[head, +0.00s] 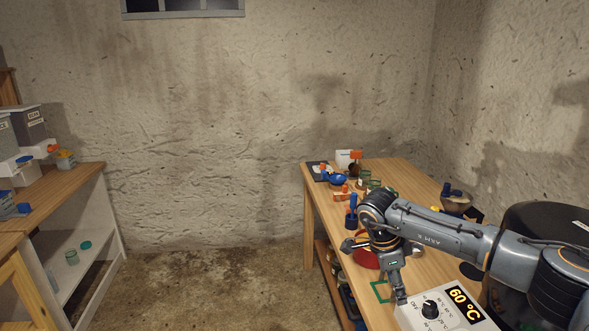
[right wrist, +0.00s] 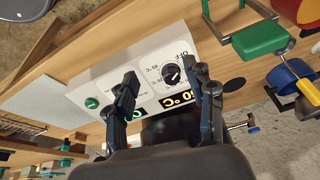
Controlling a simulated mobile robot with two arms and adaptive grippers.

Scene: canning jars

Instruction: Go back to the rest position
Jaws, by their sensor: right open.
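My right arm reaches in from the right over the wooden workbench (head: 420,190) in the head view. My right gripper (head: 401,296) points down beside the white control box (head: 412,318), which has a black knob and a 60 °C display. I cannot tell whether the fingers touch the box. My left gripper is not in view.
A large black vessel (head: 545,220) stands at the right. A wooden table (head: 60,185) with boxes is at the left; the floor (head: 205,275) between is clear.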

